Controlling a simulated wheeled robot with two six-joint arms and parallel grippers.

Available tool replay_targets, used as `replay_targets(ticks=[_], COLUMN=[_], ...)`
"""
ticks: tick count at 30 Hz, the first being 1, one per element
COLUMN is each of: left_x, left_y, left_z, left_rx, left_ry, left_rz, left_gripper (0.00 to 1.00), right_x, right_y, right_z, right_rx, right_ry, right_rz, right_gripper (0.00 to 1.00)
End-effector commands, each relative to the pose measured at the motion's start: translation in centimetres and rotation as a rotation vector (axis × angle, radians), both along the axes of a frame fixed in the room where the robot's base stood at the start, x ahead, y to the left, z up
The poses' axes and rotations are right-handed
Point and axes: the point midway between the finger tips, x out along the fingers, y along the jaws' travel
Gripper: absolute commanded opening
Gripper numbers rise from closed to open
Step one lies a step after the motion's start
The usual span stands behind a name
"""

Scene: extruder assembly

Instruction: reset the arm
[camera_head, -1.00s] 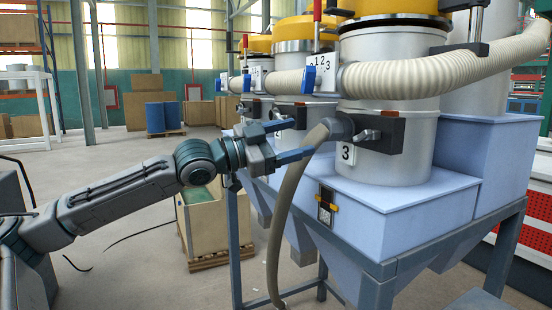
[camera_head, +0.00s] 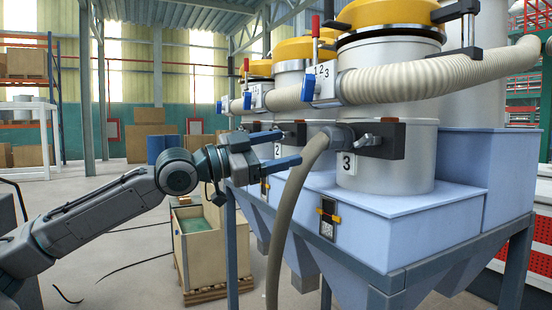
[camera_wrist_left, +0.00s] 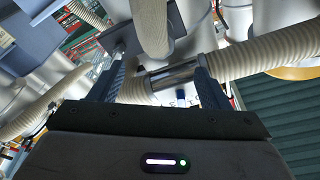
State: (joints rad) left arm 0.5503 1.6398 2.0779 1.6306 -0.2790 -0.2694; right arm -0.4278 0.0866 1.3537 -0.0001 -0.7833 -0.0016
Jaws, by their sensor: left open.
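My left gripper (camera_head: 290,148) is open and empty, its two blue-grey fingers pointing right, toward the hopper machine. In the left wrist view its fingers (camera_wrist_left: 160,78) stand apart, with nothing visibly clamped between them. A beige-grey hose (camera_head: 290,205) hangs from the port beside the number 3 label (camera_head: 347,163), its dark end fitting (camera_head: 341,135) at the port. The lower fingertip is just left of the hose in the head view, with a small gap in the picture. The right gripper is not in view.
The hopper machine (camera_head: 400,220) with its white cylinders fills the right side. A ribbed pale hose (camera_head: 440,78) crosses above the gripper. A wooden crate (camera_head: 208,245) stands below the arm. Open floor (camera_head: 120,275) lies at left.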

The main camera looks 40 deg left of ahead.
Motion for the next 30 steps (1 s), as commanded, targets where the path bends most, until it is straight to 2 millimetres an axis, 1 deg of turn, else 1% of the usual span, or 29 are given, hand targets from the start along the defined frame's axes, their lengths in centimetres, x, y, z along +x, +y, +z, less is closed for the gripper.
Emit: replay_targets(ticks=[3, 8, 20, 23, 26, 28, 29, 30], left_x=[-0.2, -0.4, -0.4, 0.4, 2.9, 5.5, 6.6, 8.2], left_y=[0.0, 0.1, 0.1, 0.7, 2.9, 5.3, 6.4, 7.9], left_z=[-0.2, -0.1, -0.1, -0.7, -2.8, -5.6, -7.1, -9.3], left_rx=[0.000, 0.002, 0.001, -0.012, -0.047, -0.084, -0.100, -0.122], left_ry=[0.000, -0.001, -0.001, 0.007, 0.025, 0.054, 0.067, 0.090], left_rz=[-0.004, -0.006, -0.006, 0.003, 0.038, 0.079, 0.100, 0.130], left_gripper=[0.70, 0.70, 0.70, 0.70, 0.70, 0.70, 0.70, 0.70], right_x=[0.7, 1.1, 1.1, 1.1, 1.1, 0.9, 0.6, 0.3], right_y=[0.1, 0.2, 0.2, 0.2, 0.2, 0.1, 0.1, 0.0], right_z=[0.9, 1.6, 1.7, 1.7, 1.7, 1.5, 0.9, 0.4], right_rx=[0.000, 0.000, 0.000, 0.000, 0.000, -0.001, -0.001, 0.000], right_ry=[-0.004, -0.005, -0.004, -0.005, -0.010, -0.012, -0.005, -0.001], right_rz=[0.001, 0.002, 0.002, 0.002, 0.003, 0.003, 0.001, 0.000], right_gripper=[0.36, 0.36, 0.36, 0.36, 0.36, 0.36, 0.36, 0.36])
